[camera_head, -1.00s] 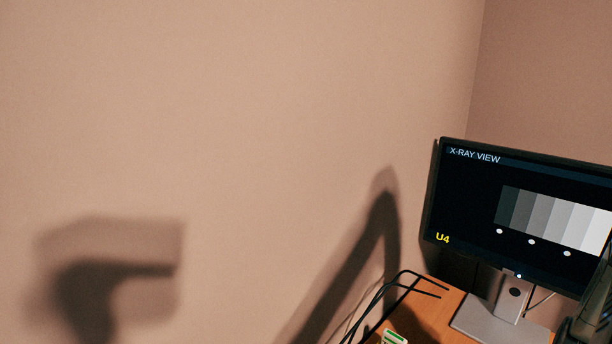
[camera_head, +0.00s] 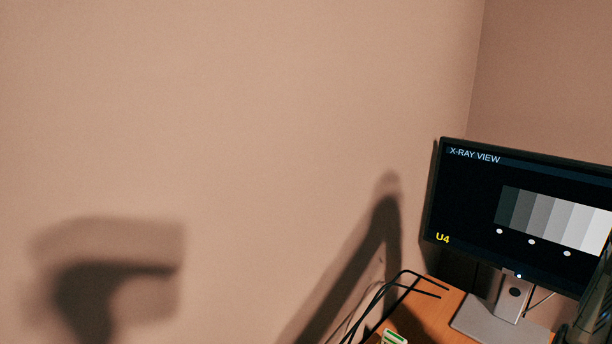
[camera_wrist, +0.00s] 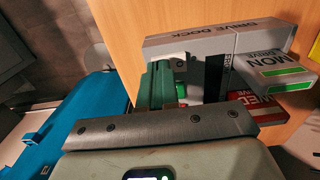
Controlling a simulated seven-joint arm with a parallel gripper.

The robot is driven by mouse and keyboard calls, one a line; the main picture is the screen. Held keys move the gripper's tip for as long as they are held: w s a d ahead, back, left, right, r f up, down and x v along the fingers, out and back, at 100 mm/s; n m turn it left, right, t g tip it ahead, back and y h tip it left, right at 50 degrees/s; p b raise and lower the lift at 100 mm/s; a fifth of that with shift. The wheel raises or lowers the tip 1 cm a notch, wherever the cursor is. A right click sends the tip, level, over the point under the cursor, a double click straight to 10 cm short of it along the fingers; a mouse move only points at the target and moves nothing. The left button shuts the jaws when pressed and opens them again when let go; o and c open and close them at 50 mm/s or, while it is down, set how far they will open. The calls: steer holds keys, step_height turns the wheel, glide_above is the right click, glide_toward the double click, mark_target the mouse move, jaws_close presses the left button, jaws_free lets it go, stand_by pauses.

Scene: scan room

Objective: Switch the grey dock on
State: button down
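The grey dock (camera_wrist: 200,42), lettered DRIVE DOCK, lies on the wooden desk in the wrist view. A grey drive with a green label, lettered MON (camera_wrist: 268,62), is at its right. A red-labelled drive (camera_wrist: 258,98) shows below it. My gripper (camera_wrist: 160,72) has its green fingers together in front of the dock's near left part, with nothing visible between them. A small bright green patch (camera_wrist: 182,89) shows just right of the fingers. The fingers hide part of the dock's front, and I cannot make out its switch or whether they touch it.
A blue case (camera_wrist: 85,120) stands left of the desk in the wrist view. The head view shows a monitor (camera_head: 530,205) reading X-RAY VIEW and U4, black cables (camera_head: 385,290) at the desk edge, and a green-and-white item (camera_head: 394,338) at the bottom.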

steer(key=shift+f, duration=0.1)
steer(key=shift+r, duration=3.55)
